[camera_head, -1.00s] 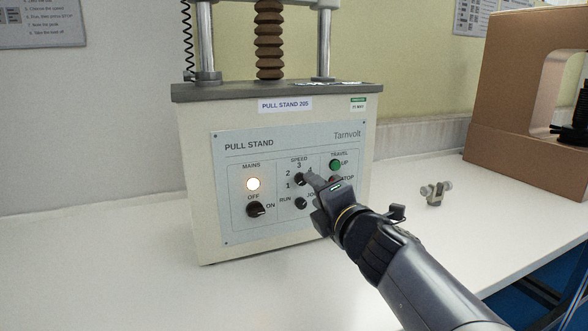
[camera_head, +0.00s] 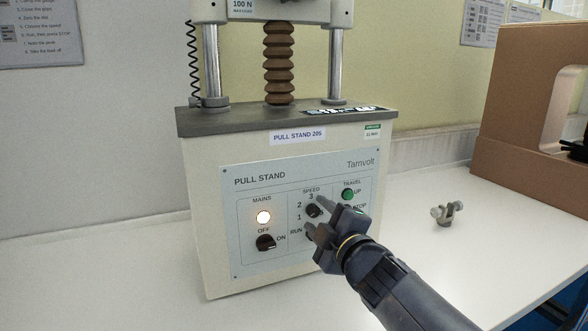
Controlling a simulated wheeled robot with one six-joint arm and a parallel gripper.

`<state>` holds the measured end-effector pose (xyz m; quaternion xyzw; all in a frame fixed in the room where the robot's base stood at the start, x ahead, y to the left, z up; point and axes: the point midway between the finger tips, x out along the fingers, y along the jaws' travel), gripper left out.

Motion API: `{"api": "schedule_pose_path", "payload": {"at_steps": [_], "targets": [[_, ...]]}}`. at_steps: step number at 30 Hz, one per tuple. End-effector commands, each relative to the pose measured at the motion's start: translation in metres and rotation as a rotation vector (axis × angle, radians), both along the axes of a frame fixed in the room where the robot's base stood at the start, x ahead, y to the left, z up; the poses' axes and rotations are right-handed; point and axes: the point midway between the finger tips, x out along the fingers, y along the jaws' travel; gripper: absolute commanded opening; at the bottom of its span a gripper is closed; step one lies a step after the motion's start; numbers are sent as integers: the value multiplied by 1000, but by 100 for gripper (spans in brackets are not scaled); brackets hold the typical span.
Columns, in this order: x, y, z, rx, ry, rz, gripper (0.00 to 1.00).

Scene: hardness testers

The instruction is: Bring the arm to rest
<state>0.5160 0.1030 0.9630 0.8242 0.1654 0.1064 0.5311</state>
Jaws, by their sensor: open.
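My gripper (camera_head: 318,215) is at the front panel of the pull stand (camera_head: 215,190), its arm reaching in from the lower right. Its two fingers are apart, one beside the speed knob (camera_head: 313,210) and the other lower, near the run/jog knob. I cannot tell whether either finger touches the panel. The run/jog knob and part of the travel buttons are hidden behind the gripper. The green UP button (camera_head: 347,194) shows. The mains lamp (camera_head: 264,217) is lit, and the mains knob (camera_head: 266,242) sits below it.
A small metal clamp-like fitting (camera_head: 447,212) lies on the white bench (camera_head: 110,275) to the right. The bench left of the stand is clear.

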Motion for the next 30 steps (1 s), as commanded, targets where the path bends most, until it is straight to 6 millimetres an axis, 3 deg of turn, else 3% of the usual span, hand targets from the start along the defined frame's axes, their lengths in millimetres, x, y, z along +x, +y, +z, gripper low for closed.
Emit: {"api": "schedule_pose_path", "payload": {"at_steps": [15, 30], "targets": [[0, 0, 5, 564, 238, 0, 45], [0, 1, 2, 932, 392, 0, 45]]}}
